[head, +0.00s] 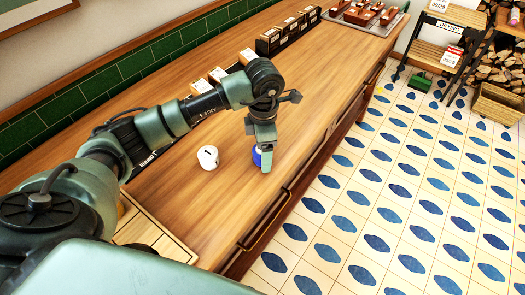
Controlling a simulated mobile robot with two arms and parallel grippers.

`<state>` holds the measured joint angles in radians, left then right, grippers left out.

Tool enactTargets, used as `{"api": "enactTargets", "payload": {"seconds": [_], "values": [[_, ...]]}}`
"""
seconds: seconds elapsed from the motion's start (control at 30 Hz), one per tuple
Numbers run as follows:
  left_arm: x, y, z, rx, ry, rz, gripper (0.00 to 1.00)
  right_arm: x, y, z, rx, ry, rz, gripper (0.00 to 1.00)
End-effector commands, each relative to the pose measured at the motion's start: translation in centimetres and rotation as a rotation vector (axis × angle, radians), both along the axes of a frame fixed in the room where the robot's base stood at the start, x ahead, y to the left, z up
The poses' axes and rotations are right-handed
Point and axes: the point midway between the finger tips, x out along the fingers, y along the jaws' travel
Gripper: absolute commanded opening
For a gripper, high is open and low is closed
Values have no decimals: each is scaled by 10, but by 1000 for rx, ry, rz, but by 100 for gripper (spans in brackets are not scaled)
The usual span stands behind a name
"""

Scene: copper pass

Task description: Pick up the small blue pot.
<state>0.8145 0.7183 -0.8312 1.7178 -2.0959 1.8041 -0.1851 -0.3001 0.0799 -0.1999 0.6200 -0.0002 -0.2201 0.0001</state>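The small blue pot (257,158) is on the wooden counter (300,110), near its front edge. It is mostly hidden behind a finger of my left gripper (264,161), so only a bit of blue shows. My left arm comes in from the left, and its gripper points down at the pot. I cannot tell whether the fingers touch the pot or how far apart they are. My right gripper is out of view.
A small white round item (208,157) with a dark mark stands left of the pot. Dark boxes of cards (268,43) line the back of the counter. A tray (365,15) of copper-coloured items is at the far end. The counter's right half is mostly clear.

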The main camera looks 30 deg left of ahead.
Motion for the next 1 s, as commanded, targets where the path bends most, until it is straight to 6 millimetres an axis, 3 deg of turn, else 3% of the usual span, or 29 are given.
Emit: {"api": "enactTargets", "payload": {"seconds": [0.33, 0.5, 0.6, 1.0], "values": [[0, 0, -10, 0, -1, -1, 72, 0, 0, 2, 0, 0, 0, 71], [0, 0, -10, 0, -1, 0, 24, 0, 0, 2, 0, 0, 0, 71], [0, 0, -9, 0, -1, 0, 2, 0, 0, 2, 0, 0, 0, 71], [1, 0, 1, 1, -4, 0, 2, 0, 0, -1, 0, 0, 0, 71]]}}
